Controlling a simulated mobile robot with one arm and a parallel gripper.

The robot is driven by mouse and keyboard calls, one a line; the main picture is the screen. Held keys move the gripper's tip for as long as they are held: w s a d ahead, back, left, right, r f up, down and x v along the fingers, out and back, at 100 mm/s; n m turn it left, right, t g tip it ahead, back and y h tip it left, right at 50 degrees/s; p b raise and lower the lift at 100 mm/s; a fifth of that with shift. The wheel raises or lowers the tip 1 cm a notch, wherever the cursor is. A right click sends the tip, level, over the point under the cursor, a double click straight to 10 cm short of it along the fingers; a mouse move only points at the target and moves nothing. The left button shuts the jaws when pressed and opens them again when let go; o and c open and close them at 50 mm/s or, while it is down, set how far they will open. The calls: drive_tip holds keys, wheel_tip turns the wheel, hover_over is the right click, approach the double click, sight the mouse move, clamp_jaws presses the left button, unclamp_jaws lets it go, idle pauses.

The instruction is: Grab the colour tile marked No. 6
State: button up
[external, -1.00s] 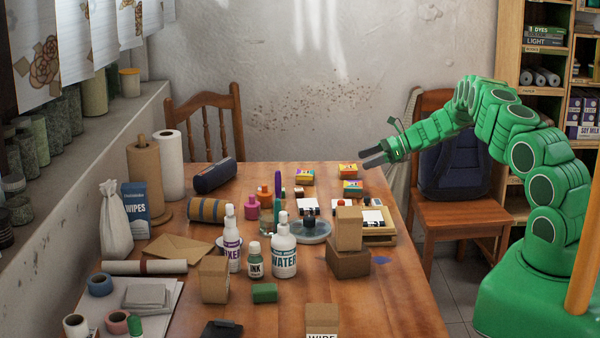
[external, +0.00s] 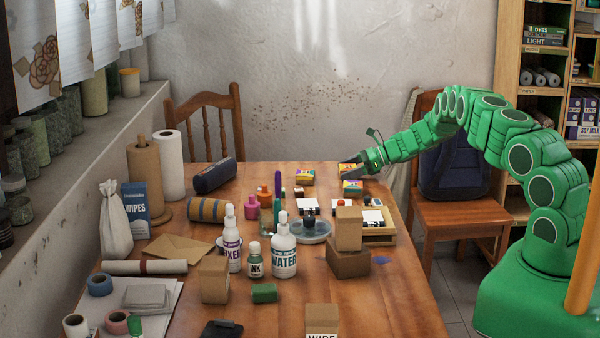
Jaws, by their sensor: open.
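Several small colour tiles, patterned in yellow, purple, orange and teal, lie toward the far end of the wooden table (external: 390,290). One tile (external: 304,178) is left of my gripper, and another tile (external: 353,188) is just in front of and below it. A third tile (external: 346,166) is at the far right, partly hidden by my gripper. Their numbers are too small to read, so I cannot tell which is No. 6. My gripper (external: 347,171) is open, with its dark fingers pointing left at the third tile. I cannot tell if they touch it.
A stack of brown boxes (external: 348,262), a white water bottle (external: 284,250) and a round dish (external: 310,231) stand nearer on the table. White cards lie in front of the tiles. A chair with a dark backpack (external: 452,170) is at the right of the table.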

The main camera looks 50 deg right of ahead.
drive_tip(key=c, duration=1.1)
drive_tip(key=shift+o, duration=0.2)
